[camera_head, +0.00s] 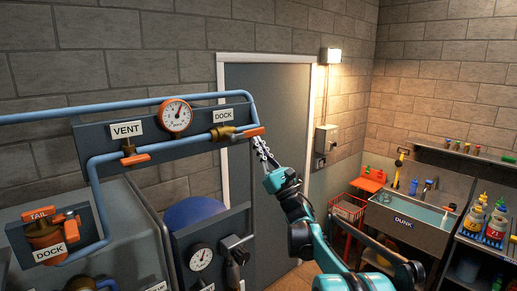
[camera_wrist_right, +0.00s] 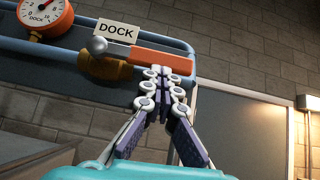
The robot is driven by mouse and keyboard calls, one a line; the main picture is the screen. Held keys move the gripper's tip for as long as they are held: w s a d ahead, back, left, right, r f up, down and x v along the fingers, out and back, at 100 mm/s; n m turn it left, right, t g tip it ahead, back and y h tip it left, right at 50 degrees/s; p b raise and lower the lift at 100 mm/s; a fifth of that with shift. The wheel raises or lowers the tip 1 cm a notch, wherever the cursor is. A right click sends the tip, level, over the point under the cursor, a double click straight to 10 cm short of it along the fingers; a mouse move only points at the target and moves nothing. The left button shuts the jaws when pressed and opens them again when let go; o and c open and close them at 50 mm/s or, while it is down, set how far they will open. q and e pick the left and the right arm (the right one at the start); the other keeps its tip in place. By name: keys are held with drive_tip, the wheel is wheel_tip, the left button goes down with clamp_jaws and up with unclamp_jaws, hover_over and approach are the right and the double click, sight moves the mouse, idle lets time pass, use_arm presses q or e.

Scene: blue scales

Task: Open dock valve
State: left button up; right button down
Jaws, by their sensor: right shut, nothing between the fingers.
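The dock valve has a brass body (camera_head: 222,133) on the blue pipe, below the upper DOCK label (camera_head: 223,115). Its orange lever (camera_head: 249,133) points right, roughly along the pipe. In the right wrist view, the lever (camera_wrist_right: 165,58) runs right from a silver pivot above the brass body (camera_wrist_right: 108,68). My right gripper (camera_head: 258,142) is at the lever's right part, just below it. In the wrist view its fingertips (camera_wrist_right: 162,73) are together and empty, at the lever's lower edge; I cannot tell whether they touch it. My left gripper is not in view.
A VENT valve (camera_head: 130,152) and an orange gauge (camera_head: 176,115) share the panel. A lower orange fitting (camera_head: 44,235) carries TAIL and DOCK labels. A grey door (camera_head: 270,110) is behind my right arm; a sink (camera_head: 415,215) and shelves stand at right.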

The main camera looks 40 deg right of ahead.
drive_tip(key=shift+r, duration=0.3)
drive_tip(key=s+f+b, duration=0.6)
drive_tip(key=s+f, duration=0.1)
drive_tip(key=f, duration=0.4)
drive_tip(key=shift+d+f, duration=0.35)
